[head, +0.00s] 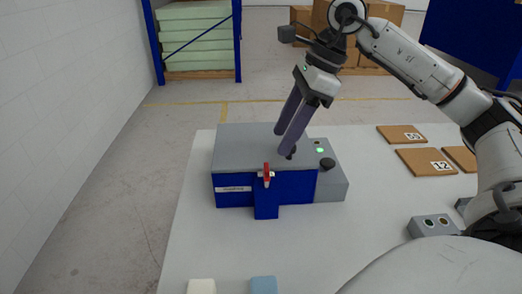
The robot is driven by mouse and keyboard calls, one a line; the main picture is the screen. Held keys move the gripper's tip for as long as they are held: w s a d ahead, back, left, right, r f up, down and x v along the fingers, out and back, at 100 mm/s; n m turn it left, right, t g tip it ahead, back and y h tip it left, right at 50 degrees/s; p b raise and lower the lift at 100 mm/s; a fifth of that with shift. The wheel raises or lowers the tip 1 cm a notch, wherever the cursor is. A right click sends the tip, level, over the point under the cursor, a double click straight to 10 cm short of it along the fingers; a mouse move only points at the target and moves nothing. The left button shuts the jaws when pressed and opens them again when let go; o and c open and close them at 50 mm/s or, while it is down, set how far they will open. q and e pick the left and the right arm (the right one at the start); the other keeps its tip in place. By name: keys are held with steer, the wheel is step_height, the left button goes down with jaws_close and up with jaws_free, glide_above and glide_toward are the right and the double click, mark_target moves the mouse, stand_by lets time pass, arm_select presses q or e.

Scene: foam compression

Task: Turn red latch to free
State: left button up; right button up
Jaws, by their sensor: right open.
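The red latch (266,173) sits at the top front edge of a grey and blue box machine (240,150). It stands roughly upright against the blue front face, over a blue tab that hangs down. My right gripper (281,144) reaches in from the upper right. Its two long dark fingers point down over the grey top, behind and to the right of the latch. The fingers are apart, with nothing seen between them, and a small dark knob (291,153) shows by the nearer fingertip. I cannot tell whether they touch. My left gripper is not in view.
A side panel with a green light (320,150) and a black knob (327,164) adjoins the box. Numbered brown plates (420,160) lie at right, near a grey button box (432,226). White (201,286) and light blue (263,285) blocks lie at the front edge. The table's left front is clear.

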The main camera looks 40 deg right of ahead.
mark_target(267, 167)
steer(key=x, duration=0.7)
steer(key=shift+s+a, duration=0.1)
steer(key=shift+w+a+f, duration=0.1)
steer(key=shift+w+f, duration=0.1)
steer(key=shift+f, duration=0.2)
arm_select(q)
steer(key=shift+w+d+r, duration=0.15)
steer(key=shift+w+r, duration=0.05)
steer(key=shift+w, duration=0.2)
arm_select(e)
steer(key=shift+c, duration=0.3)
